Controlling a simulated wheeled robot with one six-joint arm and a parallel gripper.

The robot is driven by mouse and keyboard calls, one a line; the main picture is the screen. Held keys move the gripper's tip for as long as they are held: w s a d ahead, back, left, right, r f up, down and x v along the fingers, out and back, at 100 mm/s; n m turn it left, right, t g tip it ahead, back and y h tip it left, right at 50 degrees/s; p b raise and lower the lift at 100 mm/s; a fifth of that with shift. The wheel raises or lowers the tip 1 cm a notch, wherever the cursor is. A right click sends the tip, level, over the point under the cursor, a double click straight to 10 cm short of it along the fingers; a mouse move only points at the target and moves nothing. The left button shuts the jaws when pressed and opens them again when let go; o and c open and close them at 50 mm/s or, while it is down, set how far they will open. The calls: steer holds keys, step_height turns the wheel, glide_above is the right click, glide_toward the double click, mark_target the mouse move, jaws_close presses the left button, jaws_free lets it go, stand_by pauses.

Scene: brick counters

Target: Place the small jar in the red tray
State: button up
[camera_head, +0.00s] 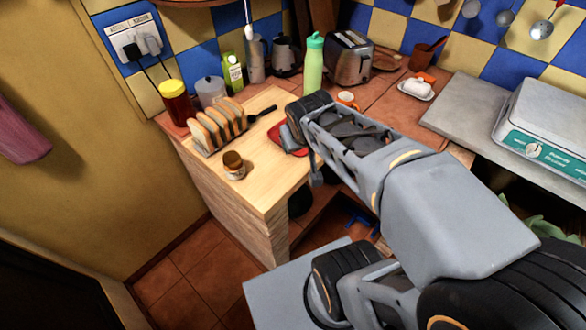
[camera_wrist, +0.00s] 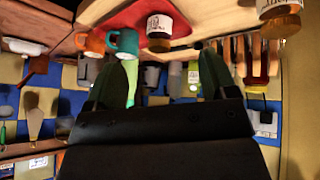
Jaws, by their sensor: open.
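A small jar (camera_head: 234,166) with a brown lid and pale label stands on the wooden counter, left of the red tray (camera_head: 274,134). That second jar is hidden behind my arm in the head view. My gripper (camera_head: 298,122) is above the tray and covers much of it. In the wrist view my gripper (camera_wrist: 164,75) has its fingers apart, with nothing held between them.
A toast rack with bread (camera_head: 217,124) stands behind the small jar. A green bottle (camera_head: 314,65) and toaster (camera_head: 349,58) are at the back. An orange cup (camera_wrist: 90,41) and teal cup (camera_wrist: 123,43) stand near the tray. The counter's front corner is bare.

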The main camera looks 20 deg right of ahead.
steer(key=s+a+f+g+y, duration=0.2)
steer(key=s+a, duration=0.3)
steer(key=s, duration=0.1)
steer(key=shift+a+n, duration=0.15)
steer(key=shift+n, duration=0.15)
steer(key=shift+r, duration=0.2)
